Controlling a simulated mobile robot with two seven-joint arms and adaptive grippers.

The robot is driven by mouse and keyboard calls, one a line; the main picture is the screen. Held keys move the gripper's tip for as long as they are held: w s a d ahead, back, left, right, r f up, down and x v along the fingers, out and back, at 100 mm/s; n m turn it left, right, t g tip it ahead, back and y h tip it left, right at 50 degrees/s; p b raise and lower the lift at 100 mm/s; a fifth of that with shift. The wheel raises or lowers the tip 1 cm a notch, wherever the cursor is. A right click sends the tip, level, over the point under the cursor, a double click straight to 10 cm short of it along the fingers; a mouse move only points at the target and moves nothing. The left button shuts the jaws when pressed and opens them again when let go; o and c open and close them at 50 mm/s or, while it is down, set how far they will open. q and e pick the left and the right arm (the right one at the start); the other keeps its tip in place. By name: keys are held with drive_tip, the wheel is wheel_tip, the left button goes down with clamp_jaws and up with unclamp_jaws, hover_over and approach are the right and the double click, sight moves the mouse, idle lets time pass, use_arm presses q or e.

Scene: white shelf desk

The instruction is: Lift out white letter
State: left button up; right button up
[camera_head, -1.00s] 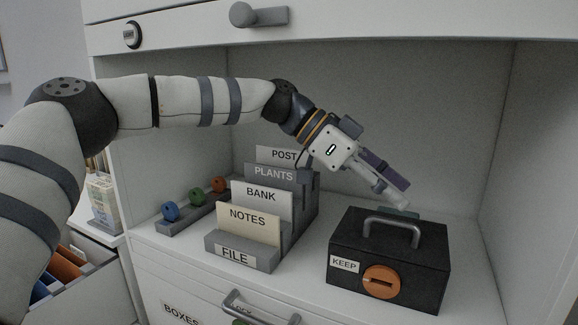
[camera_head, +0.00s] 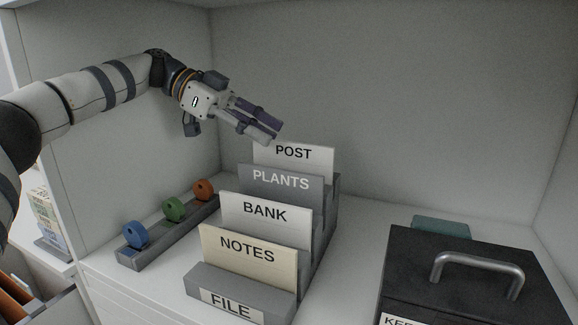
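A grey stepped file rack (camera_head: 240,281) labelled FILE holds upright cards in a row. The rear card is white and reads POST (camera_head: 320,155); in front stand a grey PLANTS card (camera_head: 262,189), a white BANK card (camera_head: 285,232) and a cream NOTES card (camera_head: 270,272). Their lower parts are hidden in the rack. My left gripper (camera_head: 276,131) is above and just left of the POST card, its fingers pointing down to the right. Its two fingertips show apart with nothing between them. Whether it touches the card is unclear. My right gripper is not in view.
A black KEEP box (camera_head: 405,275) with a metal handle (camera_head: 478,262) stands at the right, a teal piece (camera_head: 440,227) behind it. Blue (camera_head: 134,235), green and orange rings stand on a grey strip (camera_head: 165,250) at the left. Shelf walls bound the sides and back.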

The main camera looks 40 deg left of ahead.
sight(291, 145)
use_arm(q)
drive_tip(key=x, duration=0.6)
drive_tip(key=shift+s+d+r, duration=0.1)
drive_tip(key=shift+d+r, duration=0.2)
drive_tip(key=shift+d, duration=0.1)
clamp_jaws()
drive_tip(key=shift+a, duration=0.1)
